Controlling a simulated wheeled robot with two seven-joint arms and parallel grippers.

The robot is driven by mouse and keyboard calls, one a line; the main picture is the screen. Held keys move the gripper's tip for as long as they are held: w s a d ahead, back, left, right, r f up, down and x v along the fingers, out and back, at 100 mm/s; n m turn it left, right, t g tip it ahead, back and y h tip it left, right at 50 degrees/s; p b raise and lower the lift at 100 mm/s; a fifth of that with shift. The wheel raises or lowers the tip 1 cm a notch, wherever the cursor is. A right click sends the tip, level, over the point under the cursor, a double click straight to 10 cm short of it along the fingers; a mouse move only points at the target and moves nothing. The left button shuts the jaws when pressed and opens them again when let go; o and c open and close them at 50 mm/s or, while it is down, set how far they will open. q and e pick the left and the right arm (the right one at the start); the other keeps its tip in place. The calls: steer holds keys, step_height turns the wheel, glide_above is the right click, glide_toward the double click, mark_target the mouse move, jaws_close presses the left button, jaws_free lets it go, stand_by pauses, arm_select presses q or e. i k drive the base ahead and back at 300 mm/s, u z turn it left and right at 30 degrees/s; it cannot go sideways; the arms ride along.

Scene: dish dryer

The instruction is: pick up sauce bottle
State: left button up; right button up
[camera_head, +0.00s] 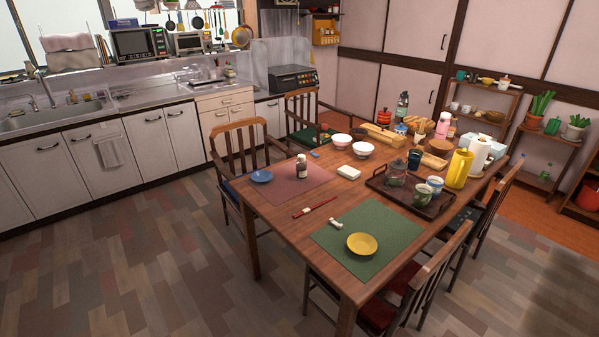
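A small dark sauce bottle (302,167) with a pale label and light cap stands upright on the reddish-brown placemat (290,190) at the left end of the wooden dining table (277,219). A blue plate (261,177) lies to its left near the table's edge. Neither of my grippers shows in the head view.
A green placemat (337,247) with a yellow plate (362,244) lies at the near end. A dark tray (408,204) holds cups and a glass pot. Bowls, bottles and a yellow pitcher crowd the far right. Chairs surround the table; floor (130,262) at left is clear.

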mark_target(301, 163)
steer(key=k, duration=1.3)
steer(key=u, duration=0.45)
steer(key=i, duration=0.65)
steer(key=u, duration=0.45)
steer(key=i, duration=0.85)
steer(key=z, duration=0.6)
steer(key=i, duration=0.65)
steer(key=z, duration=0.8)
